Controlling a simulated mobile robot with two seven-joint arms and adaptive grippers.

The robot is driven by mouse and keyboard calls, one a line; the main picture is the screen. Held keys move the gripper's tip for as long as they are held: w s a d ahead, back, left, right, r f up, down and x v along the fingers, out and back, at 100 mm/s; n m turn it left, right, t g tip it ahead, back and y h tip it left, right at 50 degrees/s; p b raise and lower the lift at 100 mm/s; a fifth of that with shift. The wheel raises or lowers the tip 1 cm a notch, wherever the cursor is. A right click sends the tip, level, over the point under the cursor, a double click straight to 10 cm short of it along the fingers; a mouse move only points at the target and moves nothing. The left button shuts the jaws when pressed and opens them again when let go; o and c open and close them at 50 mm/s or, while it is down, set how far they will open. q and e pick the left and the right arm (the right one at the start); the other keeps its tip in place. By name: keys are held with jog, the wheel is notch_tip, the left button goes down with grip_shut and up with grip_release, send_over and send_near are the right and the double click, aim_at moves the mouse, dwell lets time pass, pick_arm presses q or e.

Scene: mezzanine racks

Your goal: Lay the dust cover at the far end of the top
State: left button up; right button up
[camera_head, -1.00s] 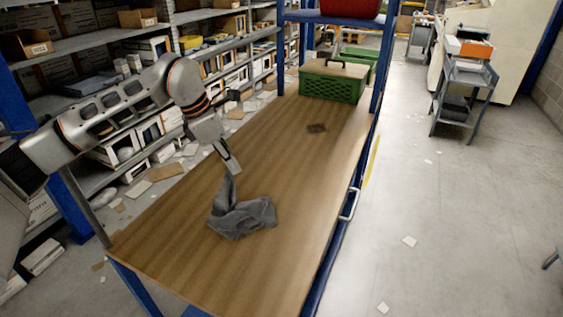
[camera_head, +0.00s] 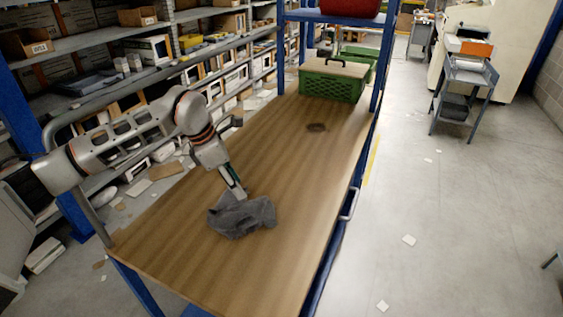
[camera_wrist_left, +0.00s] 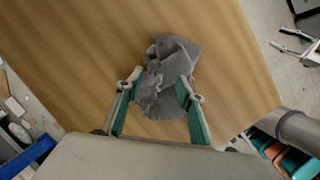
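The dust cover (camera_head: 243,218) is a crumpled grey cloth in a low heap on the near half of the long wooden top (camera_head: 215,265). My left gripper (camera_head: 241,194) is right at the heap's far edge, pointing down. In the left wrist view its fingers (camera_wrist_left: 160,82) stand apart over the cloth (camera_wrist_left: 168,65), with cloth showing between and beyond them. Whether the fingertips touch it is unclear. My right gripper (camera_wrist_left: 293,43) shows small at the upper right of the wrist view, off the top, its fingers apart and empty.
A green crate (camera_head: 330,88) with a tan lid stands at the far end. Blue uprights (camera_head: 384,55) and a shelf frame the far end.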

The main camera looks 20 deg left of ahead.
pick_arm(q)
jog(key=v, duration=1.2)
dwell(0.3)
